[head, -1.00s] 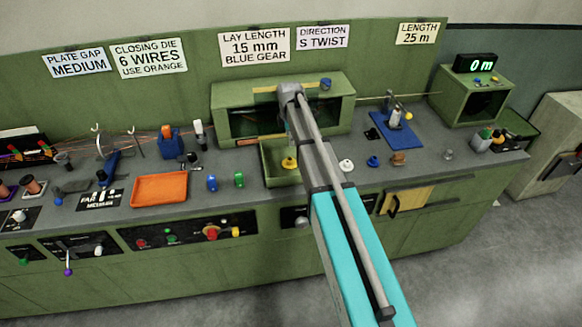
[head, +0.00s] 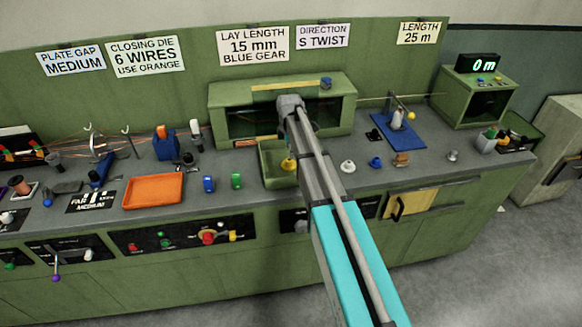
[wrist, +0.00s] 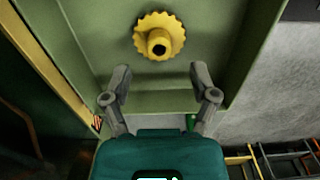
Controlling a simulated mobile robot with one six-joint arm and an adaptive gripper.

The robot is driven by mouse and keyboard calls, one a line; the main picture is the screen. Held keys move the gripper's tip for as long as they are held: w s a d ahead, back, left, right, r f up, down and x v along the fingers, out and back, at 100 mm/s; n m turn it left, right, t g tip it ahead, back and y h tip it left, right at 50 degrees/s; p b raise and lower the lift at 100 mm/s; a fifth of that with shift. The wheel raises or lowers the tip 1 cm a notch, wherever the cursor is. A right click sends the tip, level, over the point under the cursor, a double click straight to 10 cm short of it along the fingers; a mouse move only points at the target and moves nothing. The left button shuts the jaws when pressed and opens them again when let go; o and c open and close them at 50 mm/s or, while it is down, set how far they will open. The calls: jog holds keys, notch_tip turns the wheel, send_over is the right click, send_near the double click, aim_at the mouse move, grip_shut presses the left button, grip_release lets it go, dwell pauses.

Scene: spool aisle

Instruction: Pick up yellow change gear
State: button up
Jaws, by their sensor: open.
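The yellow change gear (wrist: 159,36) lies in a green tray (wrist: 215,62) and shows at the top middle of the wrist view, with a toothed rim and a raised hub with a dark bore. My gripper (wrist: 160,75) is open and empty, its two grey fingers apart, and the gear appears beyond the fingertips, roughly centred between them. In the head view the yellow gear (head: 288,164) is partly beside my arm, in the green tray (head: 270,178) on the bench. My fingers are hidden in the head view.
A green housing (head: 340,88) with a dark opening stands just behind the tray. A white knob-like part (head: 347,166) and a blue one (head: 375,162) sit right of my arm. An orange tray (head: 153,190) lies to the left.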

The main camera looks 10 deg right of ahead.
aim_at(289, 160)
dwell(0.3)
jog(key=shift+f+b, duration=2.6)
jog(key=shift+b, duration=0.05)
jog(key=shift+a, duration=0.1)
jog(key=shift+c, duration=0.3)
grip_shut()
